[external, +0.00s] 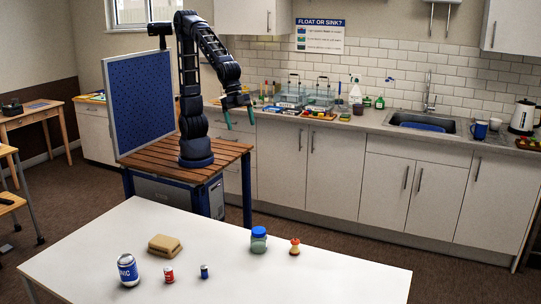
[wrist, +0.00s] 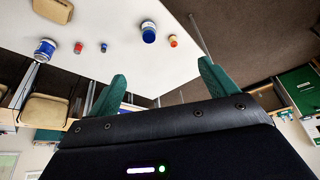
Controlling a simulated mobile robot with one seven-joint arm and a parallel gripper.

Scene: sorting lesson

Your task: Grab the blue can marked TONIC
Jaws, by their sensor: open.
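The blue can (external: 127,271) stands upright at the left of the white table in the external view. It has a white band with blue letters, of which "NIC" shows. A blue-and-white can (wrist: 45,50) at the left of the wrist view appears to be the same one. My gripper (external: 240,117) is open and empty, raised above the wooden-topped base behind the table, well away from the can. Its two green fingers stand apart in the wrist view (wrist: 161,78).
The white table (external: 330,275) also holds a red can (external: 168,274), a small blue can (external: 204,271), a brown block (external: 164,244), a blue-lidded jar (external: 258,241) and a small red-topped item (external: 295,247). The table's right end is clear.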

